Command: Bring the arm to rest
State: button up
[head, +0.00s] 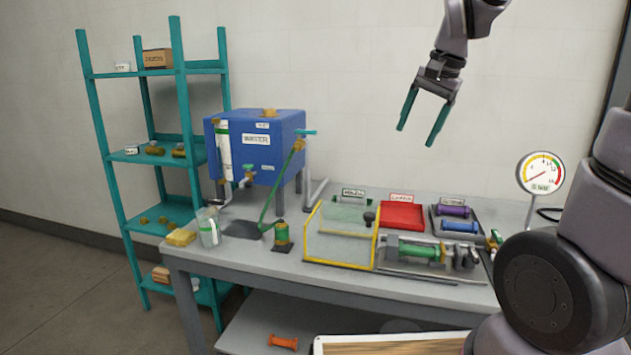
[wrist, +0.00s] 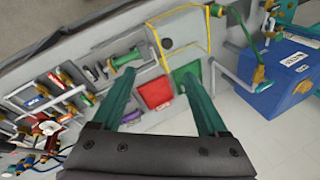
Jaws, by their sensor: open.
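My gripper (head: 424,117) is raised in the air above the grey workbench (head: 230,262), in front of the pale wall in the head view. Its two teal fingers point down and stand apart, with nothing between them. In the wrist view my gripper (wrist: 160,110) is also open and empty, with the bench surface and trays seen beyond the fingers. My arm reaches in from the upper right, bent above the bench, and touches nothing that I can see.
On the bench stand a blue water tank (head: 285,150), a yellow-framed clear guard (head: 340,240), a red tray (head: 402,216) and a pressure gauge (head: 540,174). A teal shelf (head: 180,120) stands at the left. The air around the gripper is clear.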

jog(key=s+d+r+n+t, duration=0.1)
jog(key=s+r+n+t, duration=0.1)
jog(key=s, duration=0.4)
jog(key=s+d+r+n+t, duration=0.1)
jog(key=s+r+n, duration=0.1)
jog(key=s, duration=0.5)
jog(key=shift+d+t, duration=0.2)
jog(key=shift+t, duration=0.2)
